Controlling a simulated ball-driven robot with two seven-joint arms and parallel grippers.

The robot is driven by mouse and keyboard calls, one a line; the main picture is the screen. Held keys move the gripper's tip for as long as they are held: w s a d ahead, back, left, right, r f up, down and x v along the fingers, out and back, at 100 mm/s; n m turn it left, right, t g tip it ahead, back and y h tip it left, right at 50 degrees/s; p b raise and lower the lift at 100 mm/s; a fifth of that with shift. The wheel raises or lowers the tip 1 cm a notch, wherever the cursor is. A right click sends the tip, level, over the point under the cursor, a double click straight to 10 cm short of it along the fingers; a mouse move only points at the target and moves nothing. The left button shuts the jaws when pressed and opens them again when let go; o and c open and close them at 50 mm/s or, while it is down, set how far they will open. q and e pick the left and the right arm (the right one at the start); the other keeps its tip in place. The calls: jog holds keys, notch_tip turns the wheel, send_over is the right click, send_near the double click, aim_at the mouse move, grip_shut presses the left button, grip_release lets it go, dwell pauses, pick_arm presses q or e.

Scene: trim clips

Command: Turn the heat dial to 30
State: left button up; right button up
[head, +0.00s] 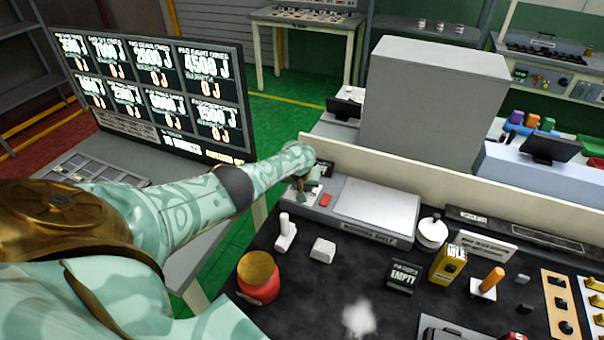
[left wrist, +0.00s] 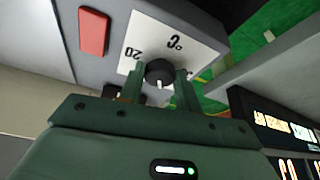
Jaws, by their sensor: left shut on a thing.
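The heat dial (left wrist: 159,72) is a dark round knob with a white mark, on a white plate printed "°C" and "20" on the grey heater unit (head: 372,237). In the left wrist view its mark points toward my gripper, down in the picture; a 30 label cannot be made out. My left gripper (left wrist: 160,82) is shut on the dial, one finger on each side. In the head view my left gripper (head: 301,186) is at the unit's left end, and my arm hides the dial. My right gripper is in neither view.
A red button (head: 325,200) and a pale top plate (head: 376,203) are on the unit. A red pot (head: 258,278), a white block (head: 322,250), a white lidded jar (head: 432,232) and a yellow box (head: 447,264) stand on the black bench. A low cream wall (head: 430,180) runs behind.

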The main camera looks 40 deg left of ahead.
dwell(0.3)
pick_arm(q)
jog(key=o, duration=1)
jog(key=shift+c, duration=0.2)
jog(key=p+v, duration=1.3)
jog(key=v, duration=0.3)
jog(key=shift+d, duration=0.2)
jog(key=shift+s, duration=0.1)
